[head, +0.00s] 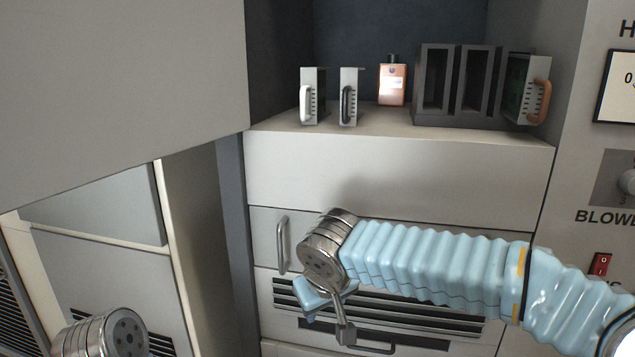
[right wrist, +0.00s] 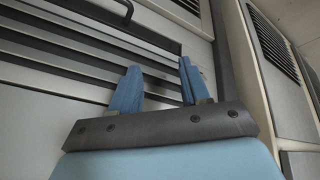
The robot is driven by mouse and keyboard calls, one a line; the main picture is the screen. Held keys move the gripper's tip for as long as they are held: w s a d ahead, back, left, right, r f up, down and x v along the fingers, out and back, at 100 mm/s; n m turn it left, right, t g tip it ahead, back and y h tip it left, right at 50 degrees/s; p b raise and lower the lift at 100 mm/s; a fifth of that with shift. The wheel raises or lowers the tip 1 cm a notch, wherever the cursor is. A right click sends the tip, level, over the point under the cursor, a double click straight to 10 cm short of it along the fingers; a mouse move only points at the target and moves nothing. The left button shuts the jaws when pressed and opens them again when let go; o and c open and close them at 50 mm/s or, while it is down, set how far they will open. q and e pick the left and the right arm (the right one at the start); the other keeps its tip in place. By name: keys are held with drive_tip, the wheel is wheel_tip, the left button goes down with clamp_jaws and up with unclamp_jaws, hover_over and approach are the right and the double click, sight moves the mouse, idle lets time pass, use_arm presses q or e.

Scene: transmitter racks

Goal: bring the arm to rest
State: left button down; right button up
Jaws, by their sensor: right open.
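My right arm (head: 430,264), in a ribbed light-blue sleeve, comes in from the right in the head view, in front of the rack's lower panels. My right gripper (head: 328,308) hangs below its metal wrist joint and is partly hidden by it. In the right wrist view, my right gripper (right wrist: 158,78) shows two blue fingers apart with nothing between them. Slotted panels lie behind the fingers; whether they touch cannot be told. A metal joint of mine shows at the lower left of the head view, but my left gripper is out of view.
The shelf (head: 390,122) holds a white-handled module (head: 314,96), a black-handled module (head: 349,97), an orange module (head: 392,84), a dark slotted holder (head: 455,85) and a brown-handled module (head: 525,88). A drawer handle (head: 283,245) is near my wrist. A large grey panel (head: 110,80) fills the upper left.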

drive_tip(key=s+f+m+g+y, duration=0.1)
drive_tip(key=s+f+g+y, duration=0.15)
drive_tip(key=f, duration=1.15)
drive_tip(key=s+f+g+y, duration=0.1)
drive_tip(key=s+f+g, duration=0.25)
drive_tip(key=f, duration=0.95)
drive_tip(key=s+d+f+m+p, duration=0.1)
drive_tip(key=s+d+f+m, duration=0.2)
drive_tip(key=s+d+f, duration=0.2)
drive_tip(key=s+d+f+m+t+p, duration=0.1)
drive_tip(key=s+d+f+m, duration=0.2)
drive_tip(key=s+d+f, duration=0.2)
drive_tip(key=s+f, duration=0.3)
drive_tip(key=f, duration=0.3)
drive_tip(key=shift+s, duration=0.25)
